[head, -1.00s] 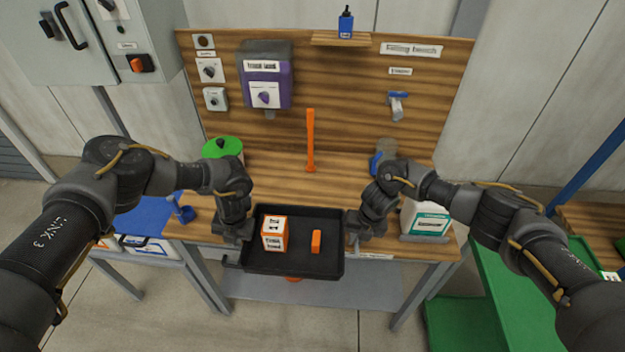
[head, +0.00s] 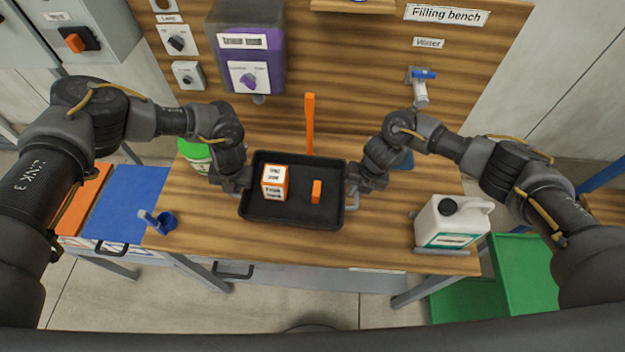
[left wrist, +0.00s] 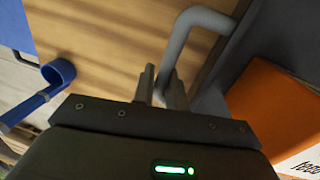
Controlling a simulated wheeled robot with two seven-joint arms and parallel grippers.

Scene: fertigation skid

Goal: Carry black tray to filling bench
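The black tray (head: 290,217) is level over the front of the wooden filling bench (head: 210,230); I cannot tell whether it touches the top. It holds an orange-and-white box (head: 274,183) and a small orange block (head: 316,191). My left gripper (head: 243,184) is at the tray's left end. In the left wrist view its fingers (left wrist: 160,88) close around the grey handle (left wrist: 188,35); the dark tray wall and the box (left wrist: 275,105) are at the right. My right gripper (head: 354,186) is at the handle on the tray's right end, its fingertips partly hidden.
A white jug (head: 450,222) stands at the bench's right front. An orange upright bar (head: 309,125) stands behind the tray. Bare wood lies in front of the tray.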

